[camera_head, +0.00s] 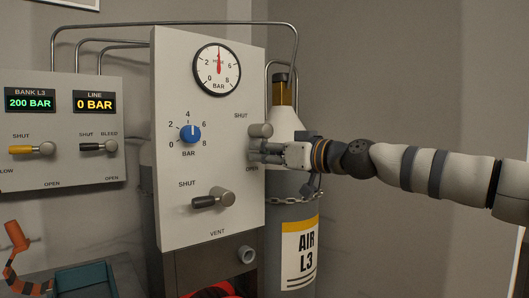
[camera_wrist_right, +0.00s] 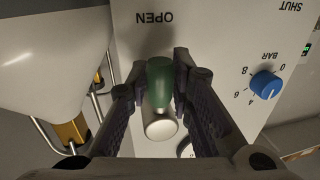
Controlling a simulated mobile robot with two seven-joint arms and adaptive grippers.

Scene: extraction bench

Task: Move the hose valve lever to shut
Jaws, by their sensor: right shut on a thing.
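The hose valve lever has a green grip (camera_wrist_right: 160,82) and a pale round hub (camera_wrist_right: 161,128), seen in the right wrist view. In the head view its grey hub (camera_head: 260,130) sits at the right of the upright panel, between SHUT above and OPEN below. The grip points from the hub toward OPEN. My right gripper (camera_head: 259,150) is shut on the green grip, one finger on each side. Its fingers hide the grip in the head view. My left gripper is not in view.
The panel (camera_head: 180,80) also carries a pressure gauge (camera_head: 217,69), a blue knob (camera_head: 190,133) and a vent lever (camera_head: 213,199). A gas cylinder (camera_head: 290,215) with a chain stands close behind my right gripper. A second panel (camera_head: 60,168) with displays is at left.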

